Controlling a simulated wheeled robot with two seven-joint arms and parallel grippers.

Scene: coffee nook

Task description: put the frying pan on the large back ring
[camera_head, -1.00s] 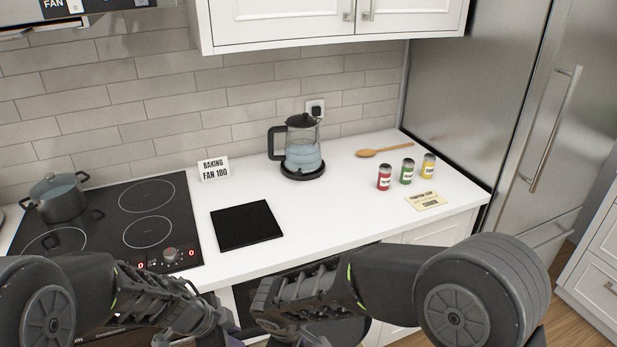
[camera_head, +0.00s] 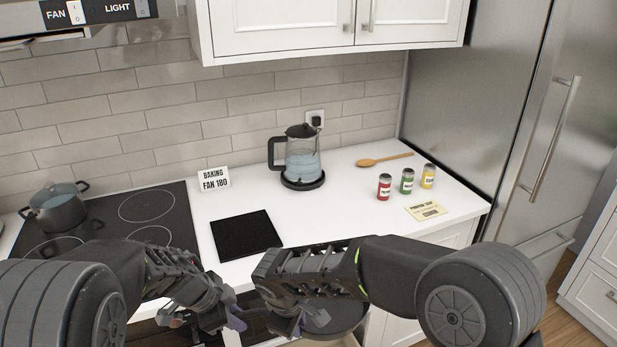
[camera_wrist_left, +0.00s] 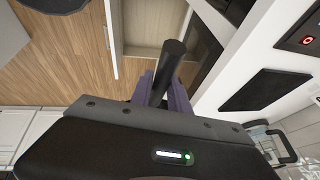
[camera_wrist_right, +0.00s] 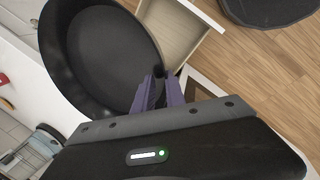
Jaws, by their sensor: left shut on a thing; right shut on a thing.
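The dark frying pan (camera_head: 338,322) is off the counter, in front of its edge, partly hidden by my right arm; its empty inside shows in the right wrist view (camera_wrist_right: 105,55). My right gripper (camera_wrist_right: 157,92) is shut on the handle close to the pan's wall. My left gripper (camera_wrist_left: 163,90) is shut on the black handle near its free end (camera_wrist_left: 172,58); in the head view its fingers (camera_head: 236,318) are left of the right gripper. The hob (camera_head: 95,215) is at the left; its back right ring (camera_head: 147,206) is bare and looks the larger of the right-hand rings.
A grey pot (camera_head: 57,212) stands on the hob's back left. A black mat (camera_head: 245,234), a sign (camera_head: 214,180), a kettle (camera_head: 302,160), a spoon (camera_head: 385,160) and several jars (camera_head: 407,181) are on the counter. A drawer (camera_wrist_right: 180,35) stands open below.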

